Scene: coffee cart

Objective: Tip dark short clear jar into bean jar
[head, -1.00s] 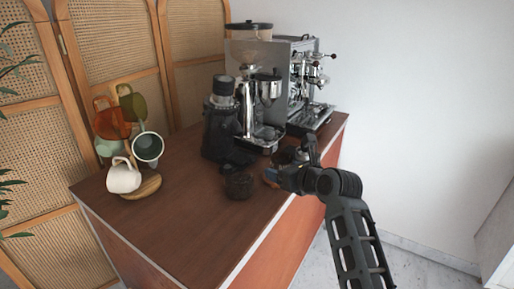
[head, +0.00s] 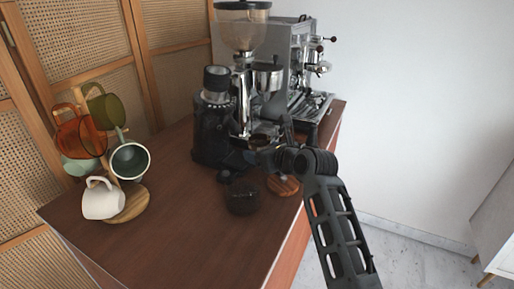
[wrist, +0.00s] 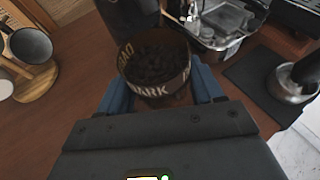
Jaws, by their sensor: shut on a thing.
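My gripper (head: 256,151) is shut on a short clear jar with a "DARK" label (wrist: 155,63), with its blue fingers on either side. The jar holds dark beans and looks roughly upright. In the head view my gripper and the jar are above the table, in front of the grinder; the jar is small and partly hidden there. A dark, round, low jar (head: 241,198), which may be the bean jar, stands on the table below and left of my gripper. I cannot make out its contents, and I cannot pick it out in the wrist view.
A black grinder (head: 213,130) and a chrome espresso machine (head: 300,75) stand behind. A mug tree with several mugs, including a white mug (head: 103,199), stands at left. A wooden disc (head: 283,185) lies near the table's right edge. The front of the brown table (head: 190,235) is clear.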

